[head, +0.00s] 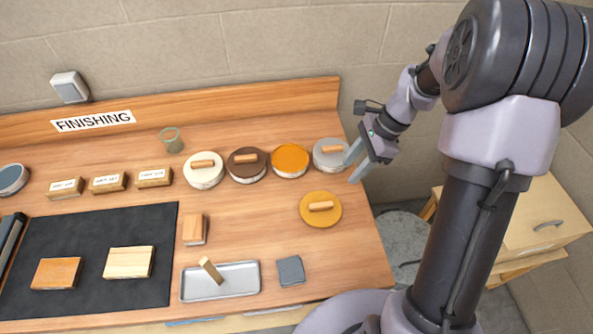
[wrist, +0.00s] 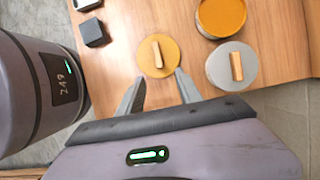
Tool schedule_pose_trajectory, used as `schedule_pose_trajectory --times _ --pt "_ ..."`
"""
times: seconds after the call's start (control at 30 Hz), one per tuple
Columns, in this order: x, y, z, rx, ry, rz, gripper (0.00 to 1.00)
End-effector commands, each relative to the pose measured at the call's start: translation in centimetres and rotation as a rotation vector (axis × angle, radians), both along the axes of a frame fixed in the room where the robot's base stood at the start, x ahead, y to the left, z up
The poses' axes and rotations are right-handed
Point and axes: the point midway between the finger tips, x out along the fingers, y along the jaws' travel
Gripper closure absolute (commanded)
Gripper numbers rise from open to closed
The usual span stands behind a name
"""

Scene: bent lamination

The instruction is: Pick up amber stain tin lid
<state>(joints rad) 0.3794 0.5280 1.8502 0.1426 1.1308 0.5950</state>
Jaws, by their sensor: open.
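The amber lid (head: 321,209) is a flat amber disc with a wooden bar handle, lying on the bench near its right end. It also shows in the wrist view (wrist: 158,57), just beyond my fingertips. The open tin with amber stain (head: 290,159) stands behind it, its amber surface uncovered; it also shows in the wrist view (wrist: 221,17). My gripper (head: 353,166) is open and empty, above the bench's right edge near the grey-lidded tin. In the wrist view my two fingers (wrist: 160,90) stand apart, with the lid beyond the gap between them.
A grey-lidded tin (head: 329,155), a brown-lidded tin (head: 246,164) and a white-lidded tin (head: 204,170) stand in the back row. A metal tray (head: 239,281), a grey block (head: 290,270) and a wooden block (head: 194,229) lie in front. Bare bench surrounds the amber lid.

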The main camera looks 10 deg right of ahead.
Motion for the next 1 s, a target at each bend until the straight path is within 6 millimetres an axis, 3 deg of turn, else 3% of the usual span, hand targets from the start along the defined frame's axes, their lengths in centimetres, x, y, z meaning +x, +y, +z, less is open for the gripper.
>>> schedule_pose_trajectory --times 0.1,0.3,0.57,0.77,0.97,1.0 --pt "-0.2 1.5 -4.0 0.000 0.004 0.005 0.58" --pt "-0.1 3.6 -8.8 -0.001 0.001 0.007 0.58" --pt "-0.1 5.1 -11.1 -0.001 0.000 0.009 0.58" --pt "-0.1 7.1 -14.4 -0.002 0.000 0.008 0.58" --pt "0.0 7.2 -14.3 -0.002 -0.002 0.007 0.58" --pt "0.0 7.2 -14.3 -0.002 -0.002 0.007 0.66"
